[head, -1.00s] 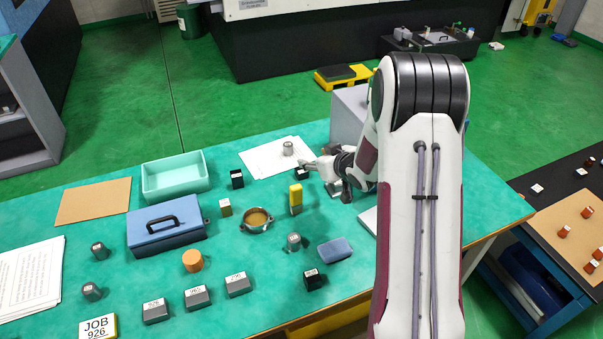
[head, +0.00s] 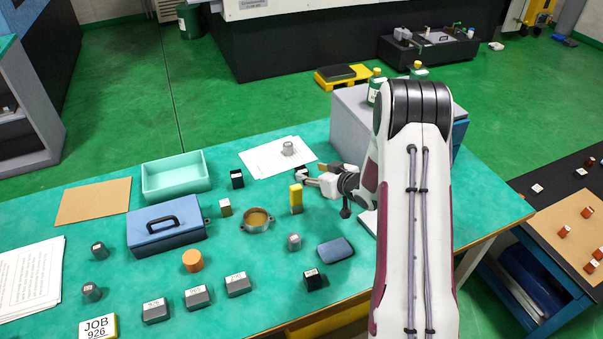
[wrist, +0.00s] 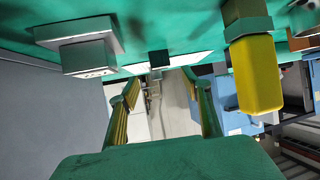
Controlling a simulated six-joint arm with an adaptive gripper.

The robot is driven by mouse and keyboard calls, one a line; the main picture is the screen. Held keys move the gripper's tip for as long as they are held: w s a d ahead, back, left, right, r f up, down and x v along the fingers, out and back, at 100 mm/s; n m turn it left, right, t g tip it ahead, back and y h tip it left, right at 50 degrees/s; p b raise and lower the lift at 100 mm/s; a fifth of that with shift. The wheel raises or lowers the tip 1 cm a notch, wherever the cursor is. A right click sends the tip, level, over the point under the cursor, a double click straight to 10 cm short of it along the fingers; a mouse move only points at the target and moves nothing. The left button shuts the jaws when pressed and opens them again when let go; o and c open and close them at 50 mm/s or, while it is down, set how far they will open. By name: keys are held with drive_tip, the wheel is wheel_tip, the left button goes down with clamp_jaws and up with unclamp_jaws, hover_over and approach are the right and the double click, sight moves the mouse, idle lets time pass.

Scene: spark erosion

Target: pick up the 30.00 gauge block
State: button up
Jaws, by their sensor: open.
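In the wrist view a grey metal block (wrist: 88,58) with small marks on its near face lies at the upper left, outside my fingers. It may be the 30.00 gauge block, but its marking is too small to read. I cannot make it out in the head view, where my arm covers that area. My gripper (head: 312,172) is over the right part of the green bench, close to the yellow block (head: 296,198). In the wrist view its two fingers (wrist: 160,86) are apart with nothing between them. The yellow block (wrist: 254,75) stands right of the fingers there.
A small black block (wrist: 159,58) lies beyond the fingers. White sheets (head: 268,160) bear a grey cylinder (head: 288,148). A brass-coloured ring dish (head: 257,219), a blue pad (head: 335,250) and a labelled grey cylinder (head: 294,241) are nearby. A grey cabinet (head: 350,120) stands behind my arm.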

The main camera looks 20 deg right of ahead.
sight(302, 170)
drive_tip(key=shift+x, duration=1.1)
drive_tip(key=shift+w, duration=0.1)
drive_tip(key=shift+x, duration=2.5)
drive_tip(key=shift+f, duration=0.1)
clamp_jaws()
